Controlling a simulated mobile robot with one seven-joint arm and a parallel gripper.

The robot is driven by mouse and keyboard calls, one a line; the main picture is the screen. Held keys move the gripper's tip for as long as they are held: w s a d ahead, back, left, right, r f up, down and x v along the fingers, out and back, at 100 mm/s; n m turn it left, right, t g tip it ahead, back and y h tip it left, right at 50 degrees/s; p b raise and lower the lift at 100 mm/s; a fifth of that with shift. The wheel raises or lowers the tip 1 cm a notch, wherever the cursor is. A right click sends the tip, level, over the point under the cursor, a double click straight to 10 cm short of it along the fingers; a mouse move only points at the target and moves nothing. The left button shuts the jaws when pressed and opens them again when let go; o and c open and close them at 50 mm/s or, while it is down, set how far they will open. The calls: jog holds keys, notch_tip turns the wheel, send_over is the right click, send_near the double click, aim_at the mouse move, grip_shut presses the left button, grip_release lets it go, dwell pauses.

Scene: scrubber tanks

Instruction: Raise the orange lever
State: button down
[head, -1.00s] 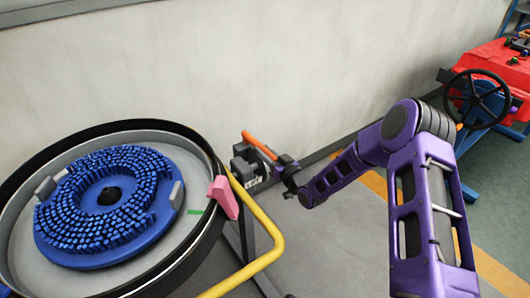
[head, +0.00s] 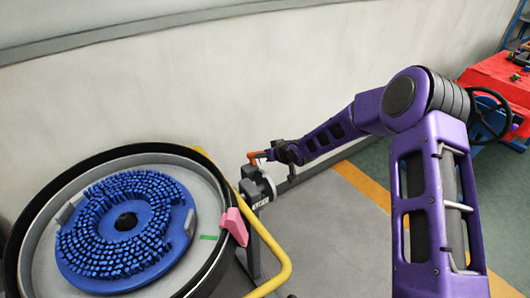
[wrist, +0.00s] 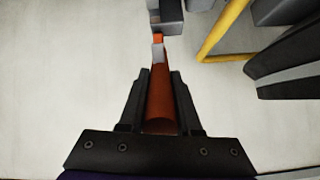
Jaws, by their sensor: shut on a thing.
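The orange lever (head: 255,155) sticks out from a grey valve-like mount (head: 256,187) beside the round tank. In the head view only a short piece of it shows, the rest hidden by my gripper (head: 271,154). In the wrist view the lever (wrist: 160,100) runs lengthwise between the two dark fingers of my gripper (wrist: 160,76), which are shut on it. The lever's far end meets a grey block at the top of that view.
A round tank (head: 20,240) with a blue brush disc (head: 85,240) stands at left. A yellow rail (head: 283,272) and pink block (head: 234,226) are at its right side. A red-topped table (head: 490,75) with a black handwheel is far right. The wall is behind.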

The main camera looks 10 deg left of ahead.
jog(key=shift+w+a+r+h, duration=0.15)
jog(key=shift+w+r+h, duration=0.05)
jog(key=shift+h, duration=0.1)
jog(key=c, duration=0.6)
grip_release()
jog(key=p+v, duration=0.2)
jog(key=v, duration=1.5)
jog(key=shift+w+d+r, duration=0.15)
jog(key=shift+d+r, duration=0.05)
